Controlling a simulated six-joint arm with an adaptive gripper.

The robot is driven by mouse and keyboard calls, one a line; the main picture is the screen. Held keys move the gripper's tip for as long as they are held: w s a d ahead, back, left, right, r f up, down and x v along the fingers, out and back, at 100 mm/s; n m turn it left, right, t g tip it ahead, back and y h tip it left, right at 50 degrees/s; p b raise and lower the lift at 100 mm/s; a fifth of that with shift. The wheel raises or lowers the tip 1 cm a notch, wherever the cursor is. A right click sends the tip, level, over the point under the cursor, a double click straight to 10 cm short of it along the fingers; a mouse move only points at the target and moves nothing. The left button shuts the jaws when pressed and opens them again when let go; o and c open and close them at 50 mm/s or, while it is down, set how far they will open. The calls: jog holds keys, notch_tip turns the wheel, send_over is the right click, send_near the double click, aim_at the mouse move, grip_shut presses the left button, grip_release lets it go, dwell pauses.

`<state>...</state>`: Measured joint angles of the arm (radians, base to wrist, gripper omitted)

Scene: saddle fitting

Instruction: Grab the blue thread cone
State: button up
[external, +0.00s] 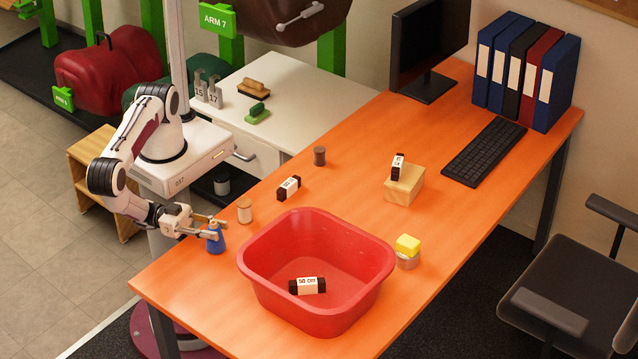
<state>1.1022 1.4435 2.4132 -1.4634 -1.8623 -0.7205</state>
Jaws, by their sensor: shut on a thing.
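The blue thread cone (216,243) stands near the left edge of the orange table, left of the red basin. My gripper (212,228) is at the cone's upper part, shut on it from the left. The cone looks upright. Its base appears at or very near the table top; I cannot tell whether it touches. The fingers hide part of the cone's top.
A tan-and-white spool (244,211) stands close behind the cone. The red basin (376,262) holds a dark block with a white label (307,286). Another labelled block (288,188), a dark spool (319,156) and a wooden block (404,186) stand farther back. The table front-left is clear.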

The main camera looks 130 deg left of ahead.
aim_at(212, 222)
jog(key=shift+r, duration=0.1)
jog(key=shift+r, duration=1.55)
jog(key=shift+s+r, duration=0.1)
jog(key=r+v, duration=0.2)
jog(key=v, duration=1.5)
jog(key=shift+s+r, duration=0.3)
jog(key=shift+s, duration=0.15)
jog(key=shift+d, duration=0.15)
